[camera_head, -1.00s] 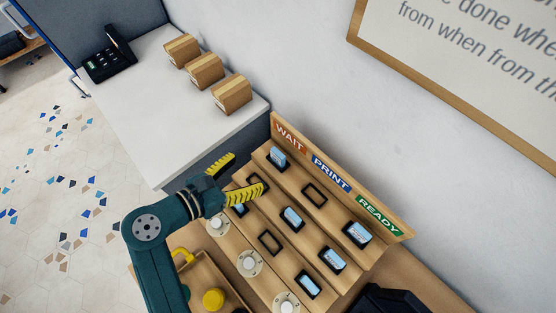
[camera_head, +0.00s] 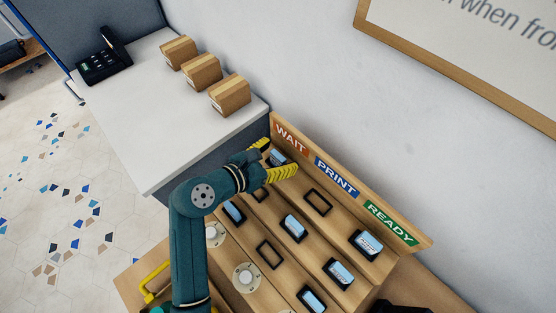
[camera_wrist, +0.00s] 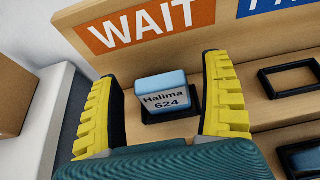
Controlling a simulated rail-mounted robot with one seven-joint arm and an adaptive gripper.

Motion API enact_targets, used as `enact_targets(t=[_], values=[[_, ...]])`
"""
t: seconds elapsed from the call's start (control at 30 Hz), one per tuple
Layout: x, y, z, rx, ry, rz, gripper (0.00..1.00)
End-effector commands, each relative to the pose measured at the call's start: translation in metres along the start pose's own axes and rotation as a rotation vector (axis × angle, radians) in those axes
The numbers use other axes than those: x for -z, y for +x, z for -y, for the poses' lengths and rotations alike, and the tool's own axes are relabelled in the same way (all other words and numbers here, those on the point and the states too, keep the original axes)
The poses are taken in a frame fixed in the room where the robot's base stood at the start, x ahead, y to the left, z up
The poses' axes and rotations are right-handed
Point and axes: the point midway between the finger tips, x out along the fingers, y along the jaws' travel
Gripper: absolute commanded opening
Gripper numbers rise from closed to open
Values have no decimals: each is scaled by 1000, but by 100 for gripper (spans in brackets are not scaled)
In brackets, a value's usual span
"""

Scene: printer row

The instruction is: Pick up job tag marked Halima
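The job tag marked Halima (camera_wrist: 165,97) is a light blue block with a label reading "Halima 624". It sits upright in a black holder (camera_wrist: 154,116) under the orange WAIT sign on the wooden rack. In the head view the tag (camera_head: 278,157) is in the top row at the left, partly behind my gripper. My gripper (camera_head: 274,159) has yellow ridged fingers spread wide. In the wrist view my gripper (camera_wrist: 165,95) has one finger on each side of the tag, with gaps on both sides. It is open and empty.
Other blue tags (camera_head: 294,227) and empty black frames (camera_head: 318,202) sit on the rack's steps. The WAIT (camera_head: 291,138), PRINT (camera_head: 336,177) and READY (camera_head: 390,223) signs back it. A white counter (camera_head: 140,115) with cardboard boxes (camera_head: 201,72) stands at left.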

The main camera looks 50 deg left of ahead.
Motion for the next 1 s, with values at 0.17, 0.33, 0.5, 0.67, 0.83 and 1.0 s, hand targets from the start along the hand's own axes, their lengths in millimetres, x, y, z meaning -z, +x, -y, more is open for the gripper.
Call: enact_targets(t=[0.17,0.33,0.5,0.67,0.83,1.0], values=[[0,0,0,0,0,0,44],[0,0,0,0,0,0,28],[0,0,0,0,0,0,28],[-7,-3,0,-1,1,1,28],[-42,-18,0,-1,3,3,28],[-78,-32,0,-1,3,2,28]])
